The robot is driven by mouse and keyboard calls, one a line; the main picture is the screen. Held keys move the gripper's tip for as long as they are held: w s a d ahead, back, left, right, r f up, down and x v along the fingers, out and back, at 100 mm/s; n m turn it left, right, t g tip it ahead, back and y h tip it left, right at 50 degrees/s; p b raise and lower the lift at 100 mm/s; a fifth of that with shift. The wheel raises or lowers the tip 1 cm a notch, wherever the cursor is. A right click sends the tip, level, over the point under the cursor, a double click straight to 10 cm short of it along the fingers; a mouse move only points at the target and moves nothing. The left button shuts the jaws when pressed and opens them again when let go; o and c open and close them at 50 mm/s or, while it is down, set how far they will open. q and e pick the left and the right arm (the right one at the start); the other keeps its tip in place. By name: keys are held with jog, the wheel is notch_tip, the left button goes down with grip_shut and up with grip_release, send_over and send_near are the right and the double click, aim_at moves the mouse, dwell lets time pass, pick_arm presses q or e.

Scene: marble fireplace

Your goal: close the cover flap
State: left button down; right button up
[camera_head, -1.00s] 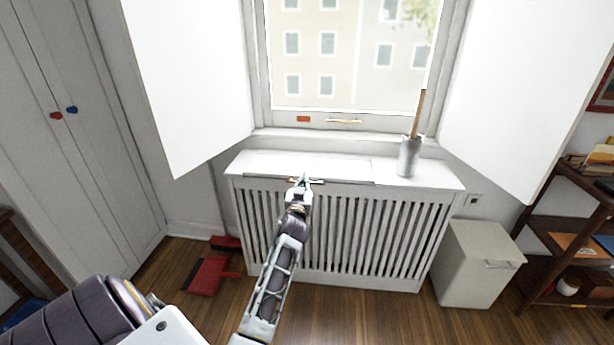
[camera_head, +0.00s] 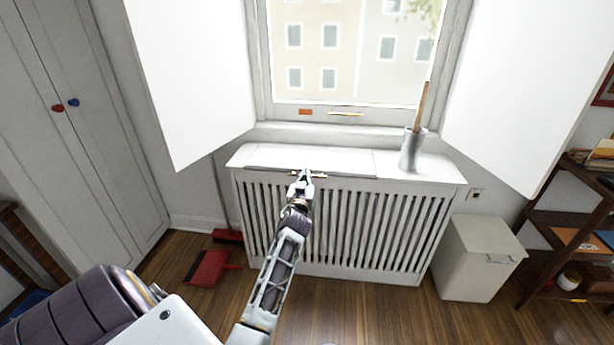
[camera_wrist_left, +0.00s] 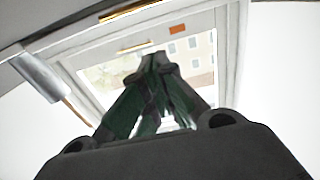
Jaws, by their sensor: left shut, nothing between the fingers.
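The cover flap (camera_head: 340,162) is a white panel in the top of the white slatted radiator cover (camera_head: 420,172). It appears to lie about level with that top; a small gap is too fine to tell. A brass handle (camera_head: 322,175) sits at its front edge. My left gripper (camera_head: 305,175) is shut and empty, its tips at the handle and hiding part of it. Contact cannot be told. In the left wrist view the shut fingers (camera_wrist_left: 160,62) point up toward the window, with a brass bar (camera_wrist_left: 128,10) beyond them. My right gripper is out of view.
A grey pot with a wooden-handled tool (camera_head: 411,150) stands on the cover's right end. White shutters (camera_head: 190,80) flank the window. A grey bin (camera_head: 478,258) and dark shelf (camera_head: 540,230) are at right. A red dustpan (camera_head: 208,268) lies on the floor at left.

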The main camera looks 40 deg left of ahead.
pick_arm(q)
jog(key=shift+f+b+x, duration=0.3)
jog(key=shift+b+x, duration=0.5)
jog(key=shift+x, duration=4.05)
jog(key=shift+s+d+f+b, duration=0.15)
jog(key=shift+f+b, duration=0.1)
jog(key=shift+f, duration=0.3)
jog(key=shift+s+d+f+b, duration=0.15)
jog(key=shift+f+b, duration=0.15)
jog(key=shift+f, duration=0.2)
jog(key=shift+s+d+f+b, duration=0.15)
jog(key=shift+f+b, duration=0.1)
jog(key=shift+f, duration=0.3)
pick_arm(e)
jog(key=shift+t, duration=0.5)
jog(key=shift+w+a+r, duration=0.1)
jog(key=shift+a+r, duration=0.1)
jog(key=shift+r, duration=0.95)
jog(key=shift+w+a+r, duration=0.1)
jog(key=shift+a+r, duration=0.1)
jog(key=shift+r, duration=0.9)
pick_arm(q)
jog(key=shift+a, duration=0.1)
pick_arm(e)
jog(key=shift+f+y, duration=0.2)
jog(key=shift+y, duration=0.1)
